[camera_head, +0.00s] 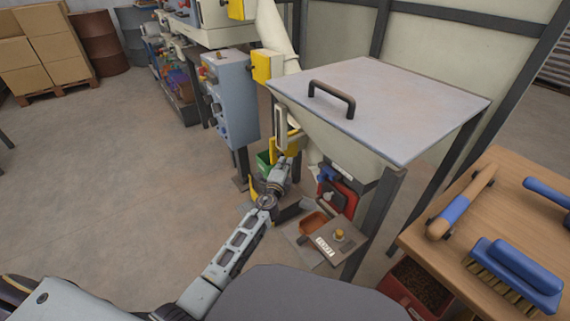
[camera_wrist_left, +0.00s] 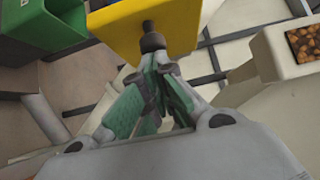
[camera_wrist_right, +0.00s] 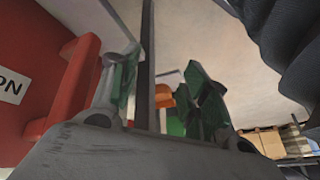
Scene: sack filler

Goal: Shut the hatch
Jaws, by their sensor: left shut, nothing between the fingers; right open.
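The hatch appears to be a yellow panel (camera_wrist_left: 115,28) with a dark knob (camera_wrist_left: 151,38), close ahead in the left wrist view. In the head view, yellow parts (camera_head: 291,145) show below the hopper's left side, partly hidden by my arm. My left gripper (camera_head: 284,163) is shut and empty, with its fingertips (camera_wrist_left: 157,62) right at the knob. I cannot tell whether they touch it, or how far the hatch stands open. My right gripper (camera_wrist_right: 160,88) is open and empty beside a red surface (camera_wrist_right: 35,50); it is out of the head view.
The hopper's grey lid (camera_head: 400,95) with a black handle (camera_head: 332,98) lies flat. A blue-grey control box (camera_head: 232,95) stands left of the hopper. A wooden bench (camera_head: 480,215) with brushes is at the right. A green container (camera_wrist_left: 50,28) is near my left gripper. The left floor is clear.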

